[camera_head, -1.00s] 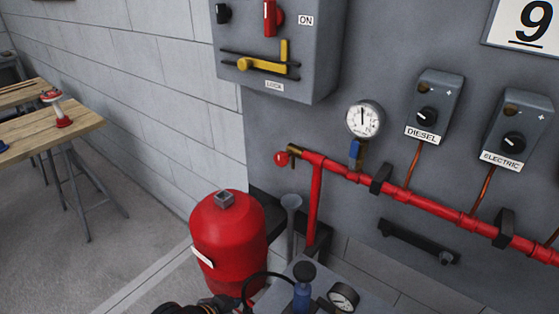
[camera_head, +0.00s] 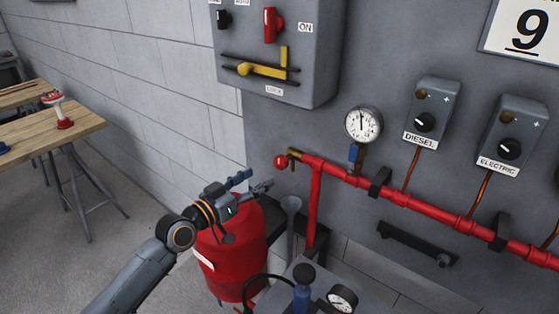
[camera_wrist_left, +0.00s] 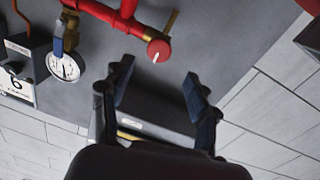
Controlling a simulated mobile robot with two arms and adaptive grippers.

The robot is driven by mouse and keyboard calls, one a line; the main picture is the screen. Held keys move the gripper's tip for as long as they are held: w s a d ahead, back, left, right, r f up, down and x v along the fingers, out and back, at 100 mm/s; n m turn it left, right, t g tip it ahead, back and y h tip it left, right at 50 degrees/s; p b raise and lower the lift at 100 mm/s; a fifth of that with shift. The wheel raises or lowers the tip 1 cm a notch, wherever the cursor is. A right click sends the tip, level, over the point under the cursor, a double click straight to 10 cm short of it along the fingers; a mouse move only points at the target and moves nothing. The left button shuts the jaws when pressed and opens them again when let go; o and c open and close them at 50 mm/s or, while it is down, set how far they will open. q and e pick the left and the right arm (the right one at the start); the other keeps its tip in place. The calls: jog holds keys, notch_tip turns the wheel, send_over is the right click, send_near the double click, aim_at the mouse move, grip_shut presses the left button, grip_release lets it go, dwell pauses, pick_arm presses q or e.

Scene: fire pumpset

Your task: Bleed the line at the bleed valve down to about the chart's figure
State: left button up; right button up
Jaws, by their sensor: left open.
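The bleed valve appears as a round red knob (camera_head: 281,161) on a brass fitting at the left end of the red pipe (camera_head: 345,173). The red knob also shows in the left wrist view (camera_wrist_left: 159,51), just beyond the fingertips. A round white gauge (camera_head: 363,124) sits above the pipe over a blue-handled valve (camera_head: 355,153); its needle points roughly upward. It shows rotated in the left wrist view (camera_wrist_left: 65,68). My left gripper (camera_head: 257,181) is open and empty, to the lower left of the knob and apart from it. My right gripper is not in view.
A red tank (camera_head: 231,262) stands below my left gripper. A grey switch box (camera_head: 325,62) with a yellow lever hangs above. DIESEL (camera_head: 432,112) and ELECTRIC (camera_head: 513,135) boxes are on the right. A white card reading 9 (camera_head: 527,27) is at top right. A bench (camera_head: 40,132) stands left.

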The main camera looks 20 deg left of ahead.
aim_at(279, 164)
pick_arm(q)
jog(key=p+x, duration=0.1)
jog(key=x, duration=0.8)
jog(key=shift+w+d, duration=0.1)
jog(key=shift+w, duration=0.05)
